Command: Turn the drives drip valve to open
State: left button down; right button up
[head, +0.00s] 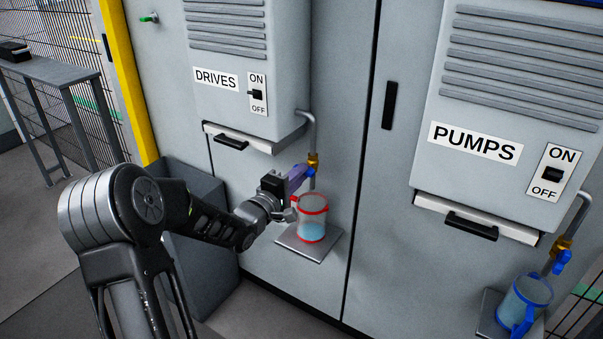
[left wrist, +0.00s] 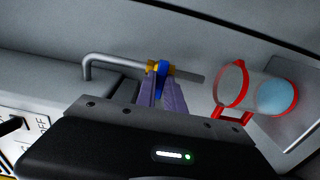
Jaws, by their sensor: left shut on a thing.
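The drives drip valve (head: 313,160) is a brass fitting on the grey pipe beneath the DRIVES cabinet. In the left wrist view its blue handle (left wrist: 163,70) sits between my purple fingertips. My left gripper (head: 303,172) is shut on this handle, which the fingers partly hide; the handle appears crosswise to the pipe in the left wrist view. A clear jug with red rim and handle (head: 312,213) stands upright on a small shelf below the pipe, with light blue liquid in it. It also shows in the left wrist view (left wrist: 232,85). My right gripper is out of view.
The PUMPS cabinet (head: 520,85) at right has its own brass valve (head: 562,243) with a blue handle and a blue-trimmed jug (head: 524,303). A grey bin (head: 205,260) stands behind my left arm. The drives drawer (head: 240,140) overhangs near the gripper.

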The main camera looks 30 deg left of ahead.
pick_arm(q)
jog(key=n+p, duration=0.4)
jog(key=shift+n, duration=0.3)
dwell(0.5)
